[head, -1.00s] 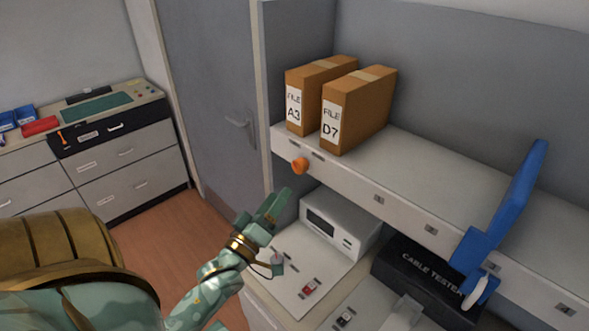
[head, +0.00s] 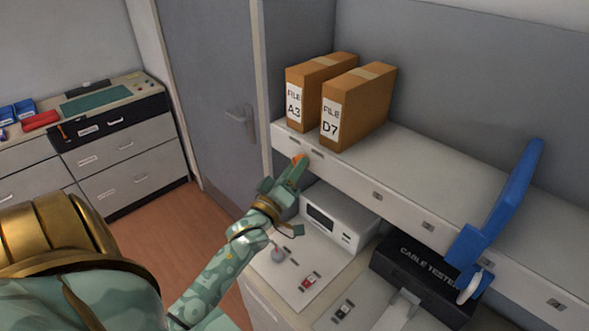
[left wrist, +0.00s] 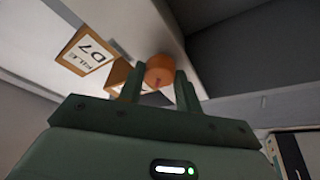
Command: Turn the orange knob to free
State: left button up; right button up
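The orange knob (head: 298,158) sits on the front edge of the shelf below the file boxes. In the head view most of it is hidden behind my left gripper (head: 291,172). In the left wrist view the round orange knob (left wrist: 160,70) shows between and just past the two fingers of my left gripper (left wrist: 160,84). The fingers are apart, with a narrow gap on each side of the knob. I cannot tell whether either finger touches it. My right gripper is not in view.
File boxes A3 (head: 312,85) and D7 (head: 357,105) stand on the shelf (head: 440,185) above. A white device (head: 337,220), a black cable tester (head: 425,270) and a panel with small switches (head: 300,262) lie below. A blue upright part (head: 505,200) stands at right.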

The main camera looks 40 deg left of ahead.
pick_arm(q)
jog(key=shift+m, duration=0.3)
jog(key=m+h, duration=0.3)
jog(key=m, duration=0.5)
jog(key=m+g+h+b, duration=0.1)
jog(key=m+h, duration=0.3)
jog(key=m, duration=0.4)
jog(key=a+m+h, duration=0.1)
jog(key=m+h, duration=0.2)
jog(key=m, duration=0.5)
jog(key=shift+g+h, duration=0.3)
jog(key=shift+h, duration=0.1)
jog(key=o, duration=1)
